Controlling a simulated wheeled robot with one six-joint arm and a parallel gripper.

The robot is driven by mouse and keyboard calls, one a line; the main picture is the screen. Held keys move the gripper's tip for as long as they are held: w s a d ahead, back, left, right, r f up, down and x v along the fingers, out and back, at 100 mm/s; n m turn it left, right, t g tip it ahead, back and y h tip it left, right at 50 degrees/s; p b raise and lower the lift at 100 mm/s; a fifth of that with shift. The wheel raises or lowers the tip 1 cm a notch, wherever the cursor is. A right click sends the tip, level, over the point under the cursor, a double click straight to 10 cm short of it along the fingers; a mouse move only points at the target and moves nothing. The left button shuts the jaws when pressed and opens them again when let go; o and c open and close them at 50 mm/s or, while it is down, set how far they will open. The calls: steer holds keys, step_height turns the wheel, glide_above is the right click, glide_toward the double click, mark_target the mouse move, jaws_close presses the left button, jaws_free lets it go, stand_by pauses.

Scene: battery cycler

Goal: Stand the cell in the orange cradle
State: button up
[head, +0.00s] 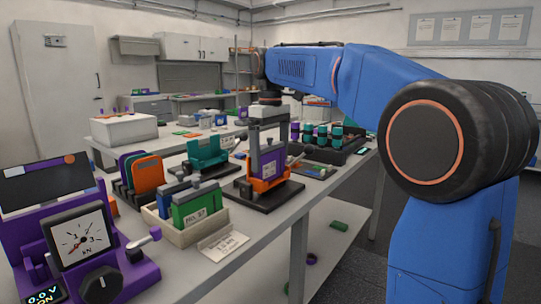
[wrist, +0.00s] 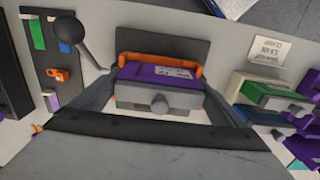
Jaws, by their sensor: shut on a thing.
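A purple cell (head: 269,162) with a grey top stands upright at the orange cradle (head: 262,186), which sits on a dark base plate mid-bench. In the wrist view the purple cell (wrist: 162,72) shows its grey end and round terminal, with the orange cradle (wrist: 134,57) along its far edge and sides. My gripper (head: 267,148) reaches down from above and is shut on the cell; its fingers flank the cell in the wrist view (wrist: 160,98). The cell's lower end is hidden, so I cannot tell whether it rests on the cradle floor.
A lever with a dark knob (wrist: 95,29) stands beside the cradle. To its left are a teal fixture (head: 206,152) and a pale box (head: 182,232) of green and blue cells. A purple gauge unit (head: 80,240) stands front left. A dark tray (head: 325,155) lies behind right.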

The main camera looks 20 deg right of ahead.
steer(key=shift+f, duration=0.2)
stand_by(0.4)
steer(key=o, duration=1.3)
step_height(320, 180, up, 12)
